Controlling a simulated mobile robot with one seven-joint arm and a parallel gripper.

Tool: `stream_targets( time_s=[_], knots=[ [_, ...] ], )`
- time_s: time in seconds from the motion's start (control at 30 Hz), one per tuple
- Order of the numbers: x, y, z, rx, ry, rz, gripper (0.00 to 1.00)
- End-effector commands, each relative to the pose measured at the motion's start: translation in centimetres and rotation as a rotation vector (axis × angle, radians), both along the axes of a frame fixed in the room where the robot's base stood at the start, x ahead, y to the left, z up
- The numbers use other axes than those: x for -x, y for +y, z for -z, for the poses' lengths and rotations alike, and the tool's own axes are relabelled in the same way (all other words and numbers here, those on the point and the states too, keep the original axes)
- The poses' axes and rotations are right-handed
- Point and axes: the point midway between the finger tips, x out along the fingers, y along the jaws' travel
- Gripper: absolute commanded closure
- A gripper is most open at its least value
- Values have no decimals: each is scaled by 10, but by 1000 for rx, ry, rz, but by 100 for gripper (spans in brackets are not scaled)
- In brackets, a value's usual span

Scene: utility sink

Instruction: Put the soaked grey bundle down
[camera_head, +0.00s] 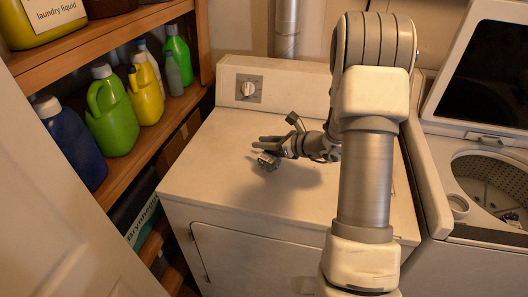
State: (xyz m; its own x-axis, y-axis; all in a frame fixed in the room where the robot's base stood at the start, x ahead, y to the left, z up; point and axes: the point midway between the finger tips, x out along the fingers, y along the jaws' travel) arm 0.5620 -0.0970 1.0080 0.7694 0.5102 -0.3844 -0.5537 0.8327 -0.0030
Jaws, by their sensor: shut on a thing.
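My gripper (264,146) is above the white top of a machine with a control knob, fingers pointing left. It is shut on a small grey bundle (268,161), which shows just below the fingers. The fingers partly hide the bundle. A shadow falls on the machine top (222,180) below and to the right of it. I cannot tell whether the bundle touches the surface or hangs slightly above it.
Wooden shelves with several detergent bottles, including a green one (110,112) and a yellow one (146,92), stand at left. An open washer (488,178) with items in its drum is at right. The left and front of the machine top are clear.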

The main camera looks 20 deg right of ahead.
Motion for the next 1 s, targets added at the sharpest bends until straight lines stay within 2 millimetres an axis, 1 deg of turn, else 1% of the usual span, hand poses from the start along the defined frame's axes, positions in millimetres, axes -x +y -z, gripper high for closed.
stream_targets(
  time_s=[0.2, 0.27, 0.53, 0.67, 0.7, 0.77, 0.8, 0.83, 0.87, 1.0],
  knots=[
    [0, 0, 29, -3, 2, 0, 100],
    [0, -1, 34, -1, 0, 0, 100],
    [-1, -1, 35, -1, -3, 1, 100],
    [-1, -1, 39, -1, -3, 1, 100],
    [0, -1, 39, 0, 0, 1, 67],
    [0, -1, 39, 0, 0, 1, 56],
    [0, -1, 39, 0, 1, 1, 49],
    [0, -1, 39, 0, 1, 1, 44],
    [0, -1, 39, 0, 1, 1, 43],
    [0, -1, 39, 0, 1, 1, 43]
  ],
)
